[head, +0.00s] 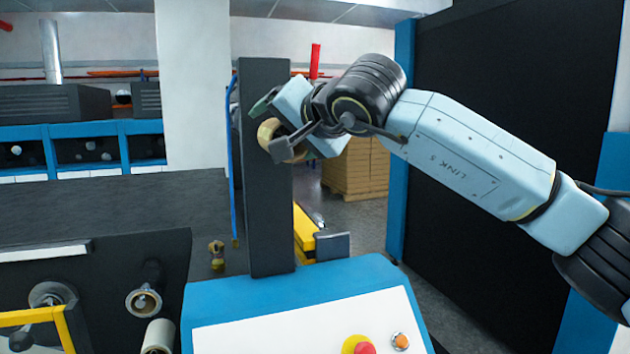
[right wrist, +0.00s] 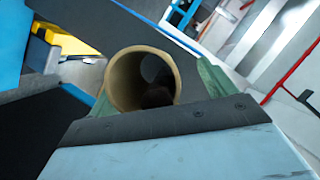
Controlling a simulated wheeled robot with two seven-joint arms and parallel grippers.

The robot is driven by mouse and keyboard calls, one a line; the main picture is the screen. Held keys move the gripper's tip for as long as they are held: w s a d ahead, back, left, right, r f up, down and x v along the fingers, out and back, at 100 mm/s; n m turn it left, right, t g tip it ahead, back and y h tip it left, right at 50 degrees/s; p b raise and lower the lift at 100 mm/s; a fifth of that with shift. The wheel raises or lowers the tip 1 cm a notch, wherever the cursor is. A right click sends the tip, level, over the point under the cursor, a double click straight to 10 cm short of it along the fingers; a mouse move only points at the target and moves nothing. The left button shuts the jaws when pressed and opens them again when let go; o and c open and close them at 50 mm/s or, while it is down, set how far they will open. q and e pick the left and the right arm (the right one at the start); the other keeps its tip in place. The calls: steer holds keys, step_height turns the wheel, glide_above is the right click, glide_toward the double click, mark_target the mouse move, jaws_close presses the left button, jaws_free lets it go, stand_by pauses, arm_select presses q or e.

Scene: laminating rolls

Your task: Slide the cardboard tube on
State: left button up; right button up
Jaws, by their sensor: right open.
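The cardboard tube is a short, tan, hollow cylinder (right wrist: 124,76). In the right wrist view its open end faces the camera, between the two green-padded fingers of my right gripper (right wrist: 155,88). The right gripper is open; a gap shows between the tube and the right-hand finger. In the head view the tube (head: 268,131) shows partly behind the right gripper (head: 270,124), in front of the dark post. The machine's dark front at lower left carries a shaft end with a pale ring (head: 143,302). The left gripper is not in view.
A tall dark grey post (head: 266,195) rises behind the blue and white control panel (head: 290,325), which has a red button (head: 364,348). A pale roll (head: 158,336) sits below the shaft end. A yellow bar (head: 42,319) stands at lower left. Cardboard boxes (head: 358,170) are stacked behind.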

steer(key=shift+w+d, duration=0.15)
steer(key=shift+w, duration=0.05)
